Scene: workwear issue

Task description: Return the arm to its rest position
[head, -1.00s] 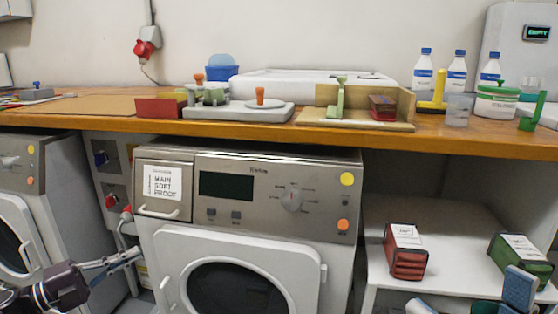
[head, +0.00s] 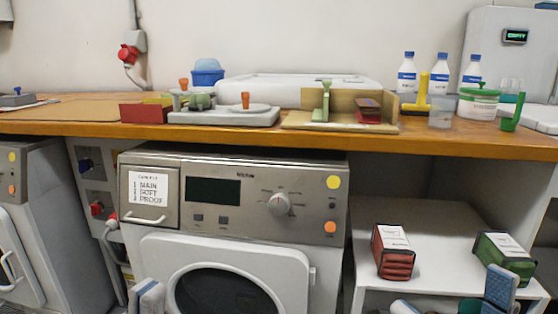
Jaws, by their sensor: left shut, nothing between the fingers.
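My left gripper (head: 148,298) shows at the bottom edge, left of centre, in front of the washer's white door. Only its blue-grey fingertips are in the picture; they are together and nothing shows between them. The rest of the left arm is cut off below. What looks like my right gripper (head: 452,299) is at the bottom right, with two blue-grey fingers standing apart in front of the shelf. Its body is out of the picture.
A washing machine (head: 240,200) stands under the wooden counter (head: 250,133). A red package (head: 393,253) and a green package (head: 503,256) lie on the white shelf (head: 440,235) at right. Bottles (head: 408,75) and fixtures stand on the counter.

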